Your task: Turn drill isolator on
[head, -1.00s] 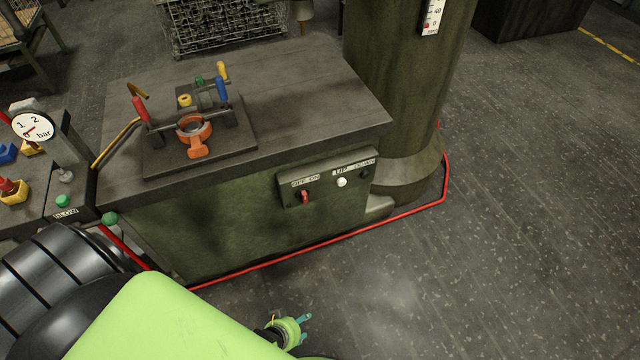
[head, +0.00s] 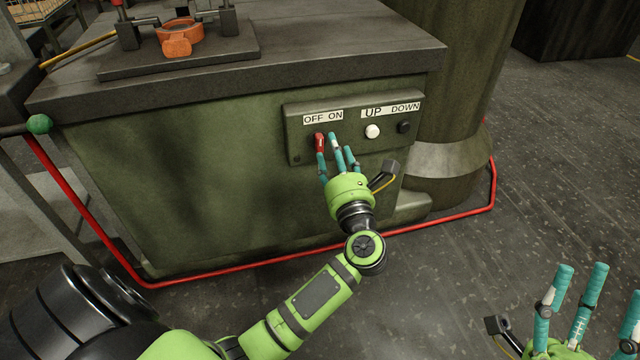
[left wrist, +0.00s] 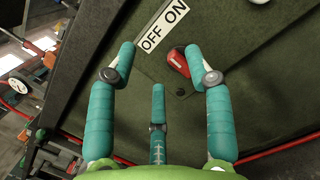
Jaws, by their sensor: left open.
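The drill isolator is a red rotary switch (head: 319,142) under an OFF ON label (head: 323,117) on the panel (head: 296,142) at the bench's front. In the head view its handle stands nearly upright, below the OFF side. My left gripper (head: 335,157) is open just in front of the panel, its teal fingers around and below the switch. In the left wrist view the red switch (left wrist: 179,62) lies between the spread fingers, closer to the right-hand one; contact cannot be told. My right gripper (head: 588,295) is open and empty at the lower right.
Right of the switch, a white UP button (head: 372,131) and a black DOWN button (head: 404,127) sit close to my fingers. A clamping fixture (head: 180,60) stands on the bench top. A red pipe (head: 420,223) runs along the floor. The thick column (head: 450,90) stands at right.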

